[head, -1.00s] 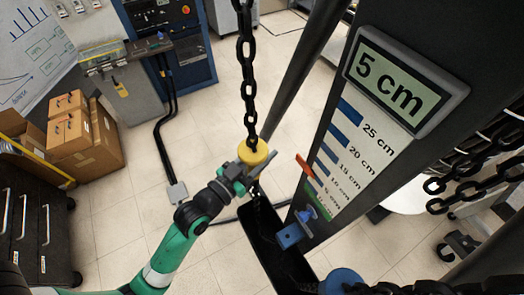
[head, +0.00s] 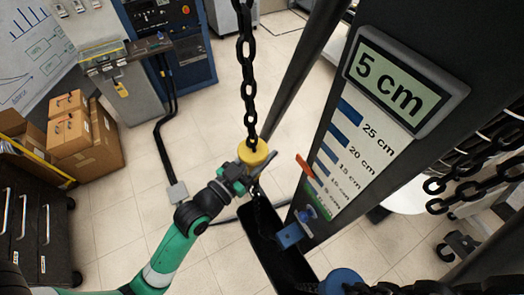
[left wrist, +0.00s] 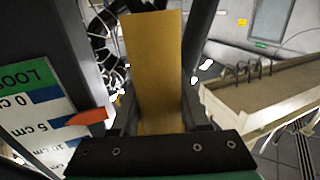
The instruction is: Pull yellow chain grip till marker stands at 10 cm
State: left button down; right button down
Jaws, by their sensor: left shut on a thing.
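The yellow chain grip (head: 253,152) hangs at the lower end of a dark chain (head: 247,85). My left gripper (head: 241,173) is shut on it from below left in the head view. In the left wrist view the yellow grip (left wrist: 153,70) fills the middle, between my fingers. The orange marker (head: 305,165) points at the scale (head: 345,155). In the left wrist view the marker (left wrist: 86,117) stands by the 5 cm line. The display (head: 390,83) reads 5 cm. My right gripper is not in view.
A dark post (head: 440,45) carries the scale and display. More chains (head: 490,175) hang at right. Open floor (head: 125,210) lies at left.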

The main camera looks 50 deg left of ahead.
pick_arm(q)
jog(key=shift+f, duration=0.1)
notch_tip(320, 180, down, 20)
jog(key=b, duration=1.6)
jog(key=shift+c, duration=2)
grip_release()
jog(key=shift+r, duration=0.25)
jog(key=s+d+b, duration=0.1)
jog(key=s+b, duration=0.1)
jog(key=s, duration=0.9)
jog(key=shift+s+b, duration=0.3)
jog(key=shift+b, duration=0.1)
jog(key=shift+d, duration=0.1)
